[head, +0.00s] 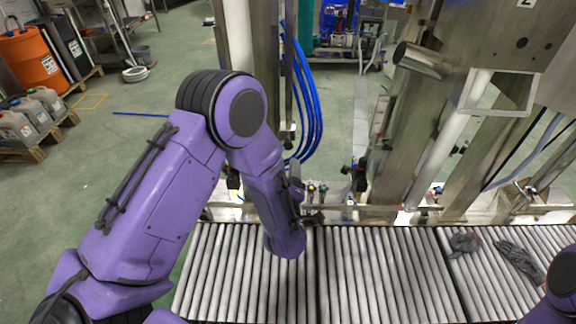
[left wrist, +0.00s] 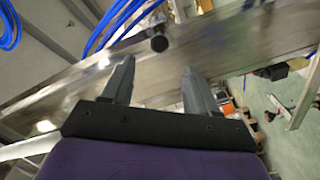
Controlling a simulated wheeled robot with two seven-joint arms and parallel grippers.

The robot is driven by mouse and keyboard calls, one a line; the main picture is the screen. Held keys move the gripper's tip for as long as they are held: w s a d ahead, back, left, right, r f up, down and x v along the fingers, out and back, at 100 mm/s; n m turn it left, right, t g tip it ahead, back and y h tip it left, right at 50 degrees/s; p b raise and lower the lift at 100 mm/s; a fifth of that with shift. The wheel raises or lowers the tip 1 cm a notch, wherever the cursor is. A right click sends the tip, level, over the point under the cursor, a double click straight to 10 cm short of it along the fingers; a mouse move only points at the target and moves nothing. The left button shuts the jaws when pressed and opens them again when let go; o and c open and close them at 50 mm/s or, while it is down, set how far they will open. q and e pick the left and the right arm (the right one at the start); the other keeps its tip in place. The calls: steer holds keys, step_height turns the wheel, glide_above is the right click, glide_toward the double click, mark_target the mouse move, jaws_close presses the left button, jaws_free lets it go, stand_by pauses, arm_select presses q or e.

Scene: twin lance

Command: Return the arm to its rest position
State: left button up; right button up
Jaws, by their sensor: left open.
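My left arm (head: 175,190) is purple with dark joints. It comes in from the lower left of the head view, rises to a bent elbow, and its forearm (head: 265,185) slopes down over the roller conveyor. In the left wrist view, the two grey fingers of my left gripper (left wrist: 158,67) stand apart with nothing between them. A steel beam (left wrist: 230,45) shows behind them; the distance to it is unclear. The gripper's fingers are not clear in the head view. Part of my right arm (head: 560,285) shows at the lower right edge; its gripper is out of view.
The roller conveyor (head: 380,275) runs across the front, with crumpled grey cloths (head: 515,258) at its right. Steel posts and machinery (head: 400,130) stand behind it, near blue hoses (head: 308,105). Open green floor lies left, with an orange drum (head: 30,58) and canisters (head: 35,110).

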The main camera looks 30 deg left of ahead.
stand_by(0.4)
arm_select(q)
steer(key=s+f+m+g+h, duration=0.4)
steer(key=s+f+m+g, duration=0.25)
steer(key=s+f, duration=0.55)
steer(key=s+a+f+m+g, duration=0.1)
steer(key=s+f+g, duration=0.1)
steer(key=s, duration=0.4)
steer(key=s+a+f+m+g, duration=0.1)
steer(key=s+a+f+g, duration=0.1)
steer(key=s+f, duration=0.3)
steer(key=s+a+f+m+g, duration=0.1)
steer(key=s+f, duration=0.3)
steer(key=s, duration=0.5)
steer(key=shift+a+g, duration=0.45)
steer(key=shift+g, duration=0.3)
